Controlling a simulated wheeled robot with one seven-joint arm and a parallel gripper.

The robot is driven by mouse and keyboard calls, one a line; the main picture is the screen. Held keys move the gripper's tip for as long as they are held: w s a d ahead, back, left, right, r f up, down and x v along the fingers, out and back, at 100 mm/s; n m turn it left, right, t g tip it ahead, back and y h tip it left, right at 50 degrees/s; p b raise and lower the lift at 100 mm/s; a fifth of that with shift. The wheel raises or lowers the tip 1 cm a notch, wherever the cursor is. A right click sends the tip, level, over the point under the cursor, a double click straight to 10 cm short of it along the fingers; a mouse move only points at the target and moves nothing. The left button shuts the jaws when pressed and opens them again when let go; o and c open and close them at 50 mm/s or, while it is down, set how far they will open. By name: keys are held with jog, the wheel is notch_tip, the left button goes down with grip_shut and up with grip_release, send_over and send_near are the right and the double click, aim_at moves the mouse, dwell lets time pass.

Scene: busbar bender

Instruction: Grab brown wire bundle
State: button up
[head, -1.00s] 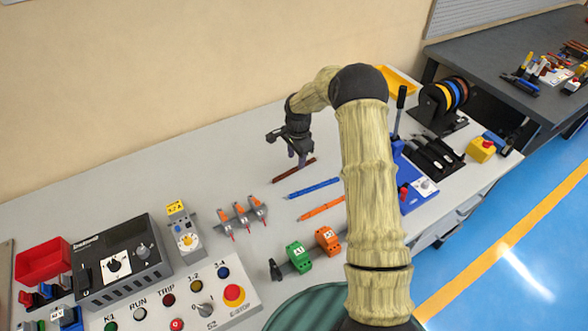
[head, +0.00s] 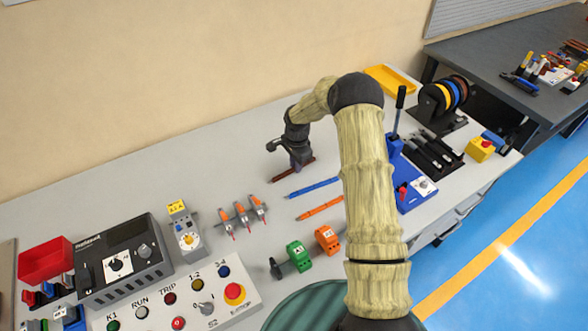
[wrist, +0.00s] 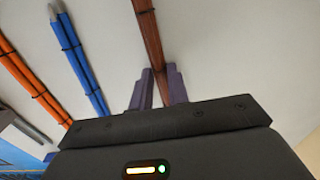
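In the wrist view the brown bundle (wrist: 147,32) runs down from the top edge and passes between my two purple fingers. My gripper (head: 299,165) is low over the bench at the bundle. In the wrist view my gripper (wrist: 161,78) has one fingertip on each side of the bundle, very close to it. I cannot tell whether the fingers press on it. The bundle's part below the fingers is hidden by the gripper body.
Three orange-marked tools (head: 242,214) stand nearer the front left. A yellow tray (head: 390,79) is at the back. The bench left of the brown bundle is clear.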

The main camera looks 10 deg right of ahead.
grip_shut()
notch_tip(320, 180, up, 10)
jog(key=b, duration=0.1)
jog(key=shift+w, duration=0.1)
dwell(0.7)
